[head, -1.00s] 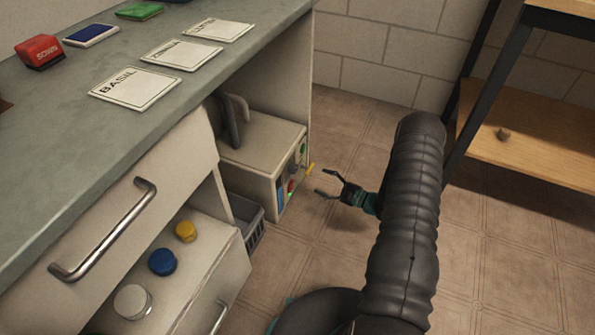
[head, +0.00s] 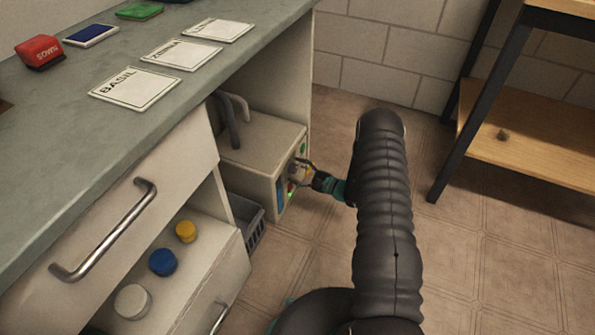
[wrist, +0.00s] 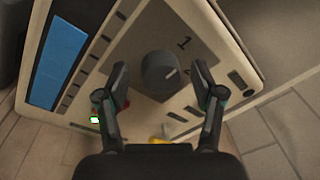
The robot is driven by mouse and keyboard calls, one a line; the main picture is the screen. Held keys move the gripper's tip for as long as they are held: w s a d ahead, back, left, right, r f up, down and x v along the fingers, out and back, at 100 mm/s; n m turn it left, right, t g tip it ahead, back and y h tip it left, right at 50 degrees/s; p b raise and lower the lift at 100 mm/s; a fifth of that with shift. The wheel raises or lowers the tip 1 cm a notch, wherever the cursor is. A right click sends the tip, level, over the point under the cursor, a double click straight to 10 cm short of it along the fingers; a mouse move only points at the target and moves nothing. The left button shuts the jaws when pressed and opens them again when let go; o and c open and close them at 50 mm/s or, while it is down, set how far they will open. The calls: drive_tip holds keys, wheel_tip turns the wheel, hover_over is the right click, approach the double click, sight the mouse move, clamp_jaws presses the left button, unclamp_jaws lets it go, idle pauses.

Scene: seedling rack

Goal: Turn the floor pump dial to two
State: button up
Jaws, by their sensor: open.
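The floor pump (head: 252,160) is a cream box standing low in the open bay under the counter. In the wrist view its front panel (wrist: 120,60) fills most of the picture, tilted. A dark round dial (wrist: 161,72) with a light pointer mark sits on a grey plate. My gripper (wrist: 165,92) is open, with one finger on each side of the dial. I cannot tell whether the fingers touch it. In the head view my gripper (head: 301,174) is at the pump's front and covers the dial.
The panel has a blue display (wrist: 57,65), a lit green light (wrist: 94,120) and a yellow part (wrist: 158,140). A grey basket (head: 246,222) stands beside the pump. An open drawer (head: 190,262) holds coloured jars. Tiled floor is clear to the right.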

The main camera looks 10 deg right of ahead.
drive_tip(key=c, duration=1.1)
drive_tip(key=shift+c, duration=0.2)
drive_tip(key=shift+m, duration=0.3)
drive_tip(key=shift+m+b, duration=0.7)
drive_tip(key=shift+m, duration=0.3)
drive_tip(key=m+b, duration=0.1)
drive_tip(key=m, duration=0.2)
drive_tip(key=shift+g, duration=0.3)
drive_tip(key=m, duration=0.2)
drive_tip(key=m+b, duration=0.1)
drive_tip(key=m, duration=0.2)
drive_tip(key=shift+w+d+r+g, duration=0.1)
drive_tip(key=shift+w+r+g, duration=0.05)
drive_tip(key=shift+g, duration=0.25)
drive_tip(key=shift+m, duration=0.4)
